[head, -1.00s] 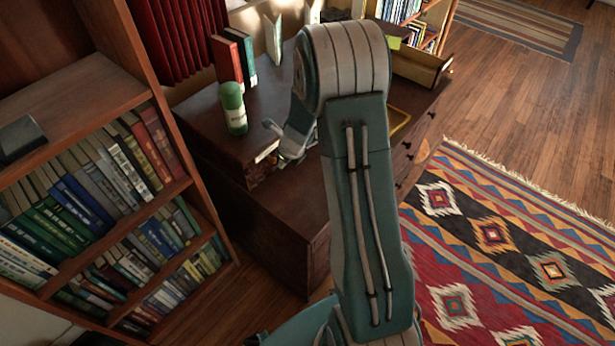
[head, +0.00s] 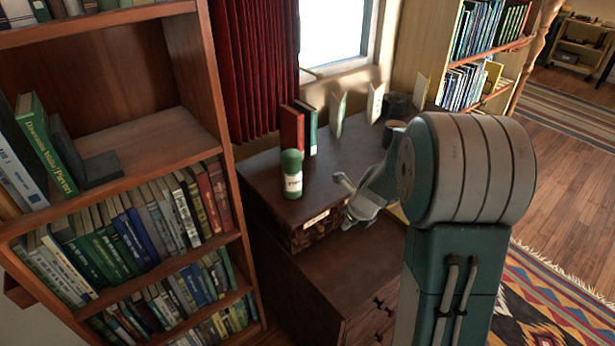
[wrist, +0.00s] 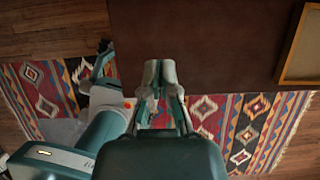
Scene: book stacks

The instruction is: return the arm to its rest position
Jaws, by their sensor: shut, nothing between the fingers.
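My arm, in grey-green and pale grey, rises on the right side of the head view and bends over at a large rounded joint. My gripper (head: 352,200) hangs beyond that joint, in front of the dark wooden desk (head: 345,268), near the raised box-like part of its top. In the wrist view my gripper (wrist: 160,72) points away from the camera with its fingers together and nothing between them. The brown desk surface (wrist: 210,45) and the patterned rug (wrist: 245,120) lie below it. The head view partly hides the fingertips.
A green bottle (head: 292,174) stands on the desk, left of my gripper. A red book (head: 292,130) stands behind it. A bookcase (head: 222,130) is on the left. A wooden tray (wrist: 302,48) shows in the wrist view. Open floor lies at the far right.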

